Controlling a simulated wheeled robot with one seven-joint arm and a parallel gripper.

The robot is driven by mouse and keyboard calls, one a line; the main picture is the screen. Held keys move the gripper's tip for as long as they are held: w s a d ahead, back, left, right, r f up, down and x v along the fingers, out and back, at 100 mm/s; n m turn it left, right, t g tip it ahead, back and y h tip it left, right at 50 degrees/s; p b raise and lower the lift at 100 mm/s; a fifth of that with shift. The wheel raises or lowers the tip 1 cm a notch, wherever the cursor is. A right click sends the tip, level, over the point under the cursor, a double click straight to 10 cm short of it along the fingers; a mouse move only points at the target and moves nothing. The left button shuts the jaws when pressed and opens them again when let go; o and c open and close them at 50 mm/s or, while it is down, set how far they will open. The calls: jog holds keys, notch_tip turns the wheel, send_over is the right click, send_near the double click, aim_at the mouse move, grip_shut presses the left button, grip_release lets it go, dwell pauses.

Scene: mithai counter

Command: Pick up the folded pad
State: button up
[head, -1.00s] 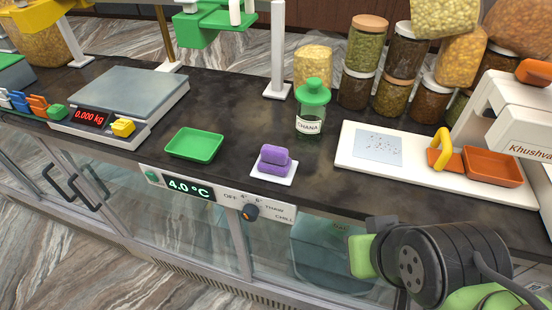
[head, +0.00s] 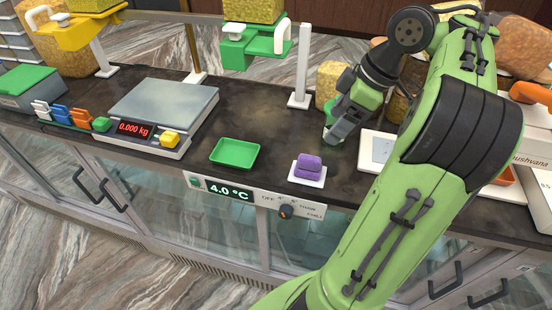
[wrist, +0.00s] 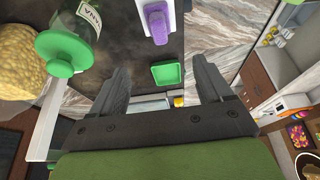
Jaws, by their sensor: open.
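The folded pad (head: 309,162) is purple and lies on a small white tile (head: 306,180) near the counter's front edge. It also shows in the wrist view (wrist: 157,22), at the top, beyond the fingers. My gripper (head: 331,138) is above the counter, behind and to the right of the pad and apart from it. In the wrist view my gripper (wrist: 160,85) has its two dark fingers spread, with nothing held between them. My arm hides part of the counter on the right in the head view.
A green tray (head: 234,153) sits left of the pad, with a scale (head: 165,108) beyond it. The green-lidded jar (wrist: 70,45) stands close to my gripper. Stacked jars and a white board (head: 375,150) are on the right. Bare counter lies behind the tray.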

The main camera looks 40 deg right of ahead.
aim_at(311, 158)
jog(key=b+x, duration=0.2)
jog(key=x, duration=0.6)
jog(key=b+x, duration=0.2)
jog(key=x, duration=0.6)
jog(key=shift+s+d+f, duration=0.1)
jog(key=shift+s+d, duration=0.1)
jog(key=shift+d, duration=0.05)
jog(key=c, duration=1.1)
